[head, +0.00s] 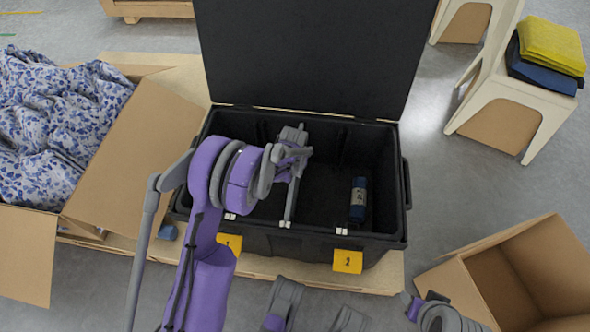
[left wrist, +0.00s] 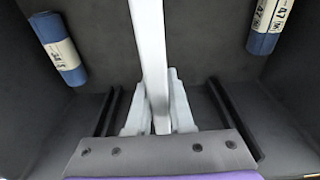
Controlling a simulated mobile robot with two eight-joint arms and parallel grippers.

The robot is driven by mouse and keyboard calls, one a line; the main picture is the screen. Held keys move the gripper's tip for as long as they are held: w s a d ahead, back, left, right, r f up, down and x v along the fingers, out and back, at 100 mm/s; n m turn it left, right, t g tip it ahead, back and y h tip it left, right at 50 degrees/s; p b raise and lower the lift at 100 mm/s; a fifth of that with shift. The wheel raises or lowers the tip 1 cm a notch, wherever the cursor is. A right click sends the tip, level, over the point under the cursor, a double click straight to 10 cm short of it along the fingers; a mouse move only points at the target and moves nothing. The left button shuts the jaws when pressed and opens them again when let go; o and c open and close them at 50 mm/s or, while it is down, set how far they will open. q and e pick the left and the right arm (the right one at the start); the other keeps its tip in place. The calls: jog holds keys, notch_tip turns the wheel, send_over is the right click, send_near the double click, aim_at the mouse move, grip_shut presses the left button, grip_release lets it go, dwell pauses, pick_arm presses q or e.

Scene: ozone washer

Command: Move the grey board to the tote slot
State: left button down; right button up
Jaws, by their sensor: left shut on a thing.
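The grey board (head: 290,199) shows as a thin, nearly edge-on strip inside the open black tote (head: 289,243). It stands between the left and right parts of the tote. My left gripper (head: 293,152) is over the tote's back half and is shut on the board. In the left wrist view the board (left wrist: 151,45) is a pale strip between the two fingers (left wrist: 157,112). Dark rails (left wrist: 107,112) stand on the tote wall either side of the fingers. Whether the board sits in a slot is hidden. My right gripper is not clearly visible.
A blue roll (head: 358,205) stands in the tote's right part; the left wrist view shows another roll (left wrist: 60,50) on the left. The raised lid (head: 310,50) is behind. Cardboard boxes stand left (head: 130,150) and right (head: 540,265). A stool (head: 515,110) holds folded cloths.

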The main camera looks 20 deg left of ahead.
pick_arm(q)
jog(key=c, duration=0.7)
grip_release()
jog(key=r+p, duration=0.1)
jog(key=r, duration=0.2)
jog(key=s+r+p, duration=0.1)
jog(key=r, duration=0.3)
jog(key=r+p, duration=0.1)
jog(key=r, duration=0.2)
jog(key=shift+s+d+r, duration=0.15)
jog(key=shift+s+d, duration=0.1)
jog(key=shift+r, duration=0.25)
